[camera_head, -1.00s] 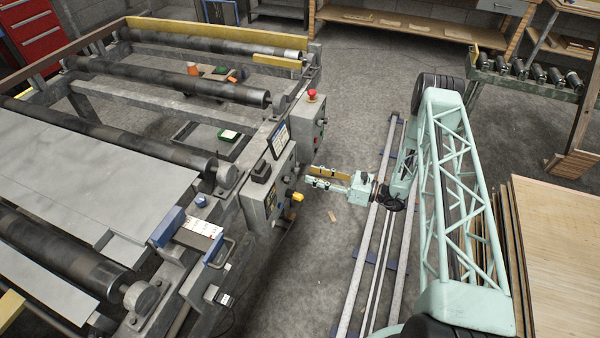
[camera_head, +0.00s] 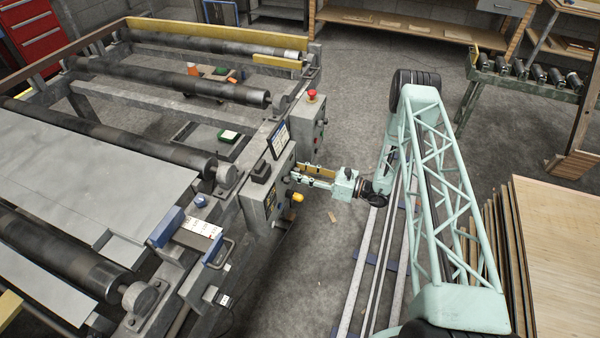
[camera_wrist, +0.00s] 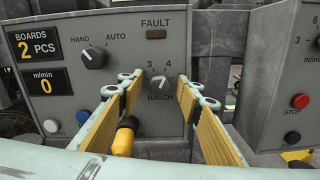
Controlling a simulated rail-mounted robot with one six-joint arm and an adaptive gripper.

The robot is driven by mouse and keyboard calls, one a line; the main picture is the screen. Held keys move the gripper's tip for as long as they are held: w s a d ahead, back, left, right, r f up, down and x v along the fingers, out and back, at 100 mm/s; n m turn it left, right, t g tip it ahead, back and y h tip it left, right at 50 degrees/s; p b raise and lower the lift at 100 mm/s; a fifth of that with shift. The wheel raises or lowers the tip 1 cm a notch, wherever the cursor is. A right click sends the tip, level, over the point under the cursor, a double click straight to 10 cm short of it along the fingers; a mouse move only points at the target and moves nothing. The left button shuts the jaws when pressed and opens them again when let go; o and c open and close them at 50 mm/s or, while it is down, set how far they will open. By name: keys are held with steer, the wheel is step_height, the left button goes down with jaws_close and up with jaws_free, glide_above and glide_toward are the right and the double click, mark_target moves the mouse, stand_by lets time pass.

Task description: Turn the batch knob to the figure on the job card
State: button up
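The batch knob (camera_wrist: 159,84) is a small round dial on the grey control panel (camera_wrist: 60,106), with the figures 3 and 4 above it and the word BATCH below. I cannot clearly tell where its pointer stands. My gripper (camera_wrist: 158,92) is open, its two yellow-padded fingers on the left and right of the knob, apart from it in the picture. In the head view my gripper (camera_head: 299,174) reaches the panel's face from the right. A white card (camera_head: 206,228), possibly the job card, lies at the blue-ended holder; its print is too small to read.
A yellow-tipped handle (camera_wrist: 123,138) sticks out below and left of the knob. A HAND/AUTO selector (camera_wrist: 94,56) is up and left, beside a display reading 2 PCS (camera_wrist: 39,49). A red button (camera_wrist: 300,101) is on the right-hand box. The floor right of the panel is mostly clear.

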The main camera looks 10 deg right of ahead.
steer(key=c, duration=0.9)
steer(key=shift+n, duration=0.5)
steer(key=shift+s+a+n+b, duration=0.1)
steer(key=shift+n+b, duration=1.6)
steer(key=shift+n, duration=2.7)
steer(key=o, duration=0.9)
